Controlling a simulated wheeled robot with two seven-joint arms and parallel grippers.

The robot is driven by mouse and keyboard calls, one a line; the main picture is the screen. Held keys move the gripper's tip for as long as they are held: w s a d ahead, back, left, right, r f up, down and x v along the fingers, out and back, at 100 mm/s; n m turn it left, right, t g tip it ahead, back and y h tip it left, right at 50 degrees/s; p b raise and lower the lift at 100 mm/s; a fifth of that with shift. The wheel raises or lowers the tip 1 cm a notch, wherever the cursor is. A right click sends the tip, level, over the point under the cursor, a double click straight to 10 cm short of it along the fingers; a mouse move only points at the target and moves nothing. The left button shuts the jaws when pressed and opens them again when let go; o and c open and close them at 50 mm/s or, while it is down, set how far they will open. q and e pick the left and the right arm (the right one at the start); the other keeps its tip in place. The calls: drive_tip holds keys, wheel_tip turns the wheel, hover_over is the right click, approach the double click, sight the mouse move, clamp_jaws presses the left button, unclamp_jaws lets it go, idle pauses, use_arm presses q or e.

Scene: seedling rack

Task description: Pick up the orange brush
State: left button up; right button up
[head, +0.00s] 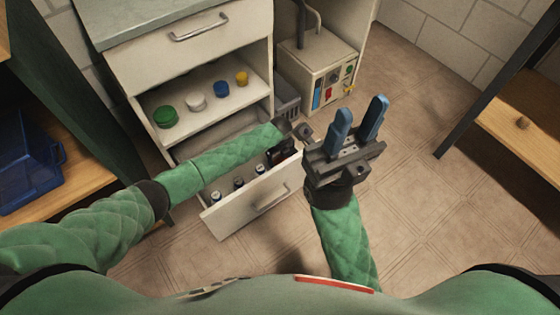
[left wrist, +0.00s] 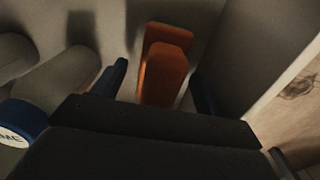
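The orange brush (left wrist: 165,65) shows in the left wrist view, in a pale-walled space. It lies between the two blue fingers of my left gripper (left wrist: 160,80), with a gap on each side. The left gripper is open and not closed on it. In the head view my left arm reaches into the open drawer (head: 232,217), and its dark gripper body (head: 281,152) is low in the drawer's right part; its fingertips and the brush are hidden there. My right gripper (head: 361,108) is open and empty, its blue fingers pointing up, right of the drawer.
Several dark-capped containers (head: 238,183) stand in the drawer; a blue-capped one (left wrist: 18,125) shows beside the left gripper. A shelf above holds green, white, blue and yellow round items (head: 166,117). A control box (head: 325,80) stands behind. A blue crate (head: 27,165) is at left. Floor at right is clear.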

use_arm(q)
drive_tip(key=c, duration=1.1)
wheel_tip(320, 180, up, 10)
drive_tip(key=p, duration=0.3)
